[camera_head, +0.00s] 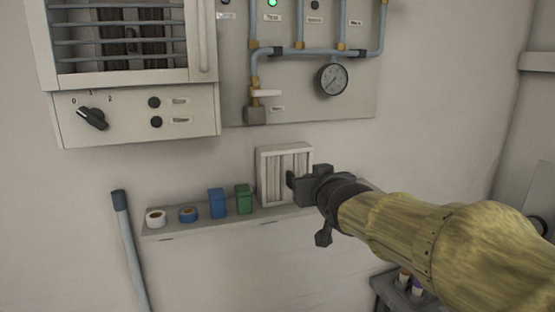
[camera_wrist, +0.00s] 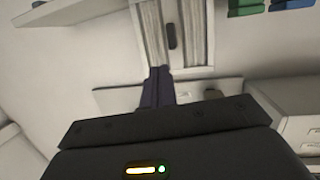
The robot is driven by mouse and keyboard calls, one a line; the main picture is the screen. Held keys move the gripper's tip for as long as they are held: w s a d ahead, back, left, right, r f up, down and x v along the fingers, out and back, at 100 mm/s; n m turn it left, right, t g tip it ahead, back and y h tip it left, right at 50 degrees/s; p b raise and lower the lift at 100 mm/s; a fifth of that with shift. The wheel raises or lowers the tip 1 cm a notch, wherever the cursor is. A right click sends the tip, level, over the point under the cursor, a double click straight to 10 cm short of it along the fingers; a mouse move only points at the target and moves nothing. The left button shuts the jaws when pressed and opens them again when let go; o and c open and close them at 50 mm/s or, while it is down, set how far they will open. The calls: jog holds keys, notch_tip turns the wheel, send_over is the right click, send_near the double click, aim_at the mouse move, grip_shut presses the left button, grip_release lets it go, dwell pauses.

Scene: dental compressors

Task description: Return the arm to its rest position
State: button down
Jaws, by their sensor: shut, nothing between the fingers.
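My arm reaches in from the right in the head view, covered in a yellow-green sleeve. My gripper (camera_head: 292,182) is dark and shut, with nothing seen between its fingers. It is in front of a white-framed slatted panel (camera_head: 271,160) standing on a narrow wall shelf (camera_head: 160,233), and hides the panel's lower right part. In the wrist view the dark fingers (camera_wrist: 160,82) point toward the same panel (camera_wrist: 150,35). I cannot tell whether the fingertips touch the panel.
Above are a cabinet with a black knob (camera_head: 92,118) and pipes with a gauge (camera_head: 331,79). A grey-blue lever (camera_head: 130,250) rises at left.

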jog(key=s+d+f+m+g+h+p, duration=0.1)
jog(key=s+d+f+g, duration=0.25)
jog(key=f, duration=0.65)
jog(key=s+d+f+m+g+h+p, duration=0.1)
jog(key=s+d+f+g, duration=0.15)
jog(key=s+f, duration=0.45)
jog(key=s+d+f+g, duration=0.1)
jog(key=s+f+g, duration=0.5)
jog(key=s+f, duration=0.5)
jog(key=shift+s+d+f+m+g+h+p, duration=0.3)
jog(key=shift+d+f+g+h+p, duration=0.1)
jog(key=shift+f, duration=0.4)
